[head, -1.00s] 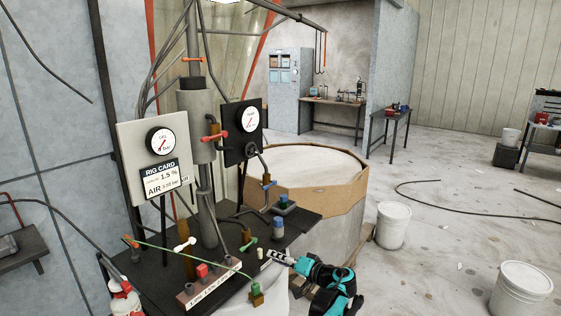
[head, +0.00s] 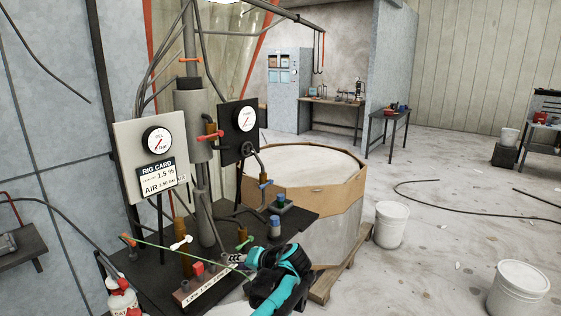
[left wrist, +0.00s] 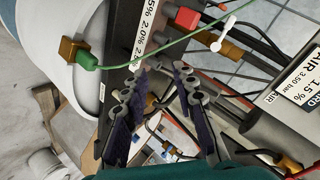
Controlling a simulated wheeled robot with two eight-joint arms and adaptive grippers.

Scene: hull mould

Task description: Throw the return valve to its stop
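Several coloured valve handles show on the rig; no label tells me which is the return valve. A white handle (head: 181,242) sits on a brass-coloured pipe at the bench and also shows in the left wrist view (left wrist: 226,34). A small green handle (head: 243,244) is just behind my left gripper (head: 232,258). An orange handle (head: 128,240) is at the bench's left edge, and a red handle (head: 211,135) is on the column. In the left wrist view my left gripper (left wrist: 160,80) has its fingers apart with nothing between them. My right gripper is out of view.
A thin green line (head: 178,250) crosses low over the bench (head: 150,283). A red-capped block (head: 198,268) stands near my gripper. A green fitting on a brass block (left wrist: 72,50) shows in the left wrist view.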

